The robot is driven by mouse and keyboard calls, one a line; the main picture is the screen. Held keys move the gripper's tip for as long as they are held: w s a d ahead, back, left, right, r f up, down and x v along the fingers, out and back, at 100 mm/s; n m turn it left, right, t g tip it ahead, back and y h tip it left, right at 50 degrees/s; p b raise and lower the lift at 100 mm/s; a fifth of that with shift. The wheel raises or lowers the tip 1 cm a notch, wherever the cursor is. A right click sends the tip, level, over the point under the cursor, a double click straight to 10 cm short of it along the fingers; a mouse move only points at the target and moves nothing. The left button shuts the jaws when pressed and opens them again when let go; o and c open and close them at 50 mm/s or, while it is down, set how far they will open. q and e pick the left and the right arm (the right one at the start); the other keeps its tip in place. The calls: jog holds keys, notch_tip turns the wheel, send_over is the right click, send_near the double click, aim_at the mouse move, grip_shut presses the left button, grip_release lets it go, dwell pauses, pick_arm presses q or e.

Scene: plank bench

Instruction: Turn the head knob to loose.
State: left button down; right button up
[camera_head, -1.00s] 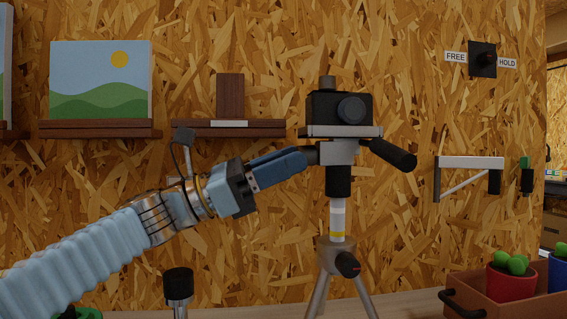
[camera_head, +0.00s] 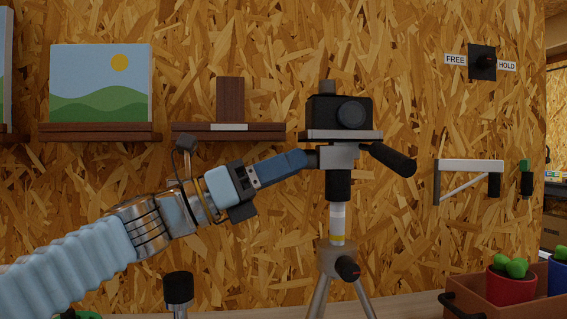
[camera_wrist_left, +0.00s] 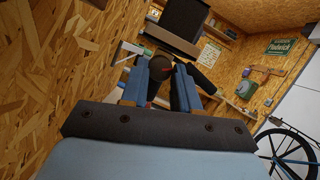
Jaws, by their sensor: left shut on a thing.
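The tripod (camera_head: 337,262) stands upright on the bench with a black camera (camera_head: 325,109) on its head plate (camera_head: 340,135). The dark head knob (camera_head: 313,158) sticks out from the left side of the head. My left gripper (camera_head: 303,159) reaches in from the left and is shut on this knob, its fingers covering most of it. In the left wrist view the knob (camera_wrist_left: 169,68) shows a red mark, between the two blue fingers of my left gripper (camera_wrist_left: 173,78). A black pan handle (camera_head: 390,159) points right and down from the head. My right gripper is not in view.
A lower knob (camera_head: 348,268) sits on the tripod's collar. A black-topped post (camera_head: 178,290) stands below my left arm. A brown crate (camera_head: 480,290) with potted cacti is at the lower right. Picture shelves and a FREE/HOLD switch (camera_head: 483,61) are on the wall.

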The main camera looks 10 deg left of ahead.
pick_arm(q)
jog(key=shift+r+n+t+y+p, duration=0.15)
jog(key=shift+n+t+y+p, duration=0.25)
jog(key=shift+n, duration=0.7)
jog(key=c, duration=0.8)
grip_release()
jog(key=shift+s, duration=0.1)
jog(key=b+v, duration=0.3)
jog(key=v, duration=1.1)
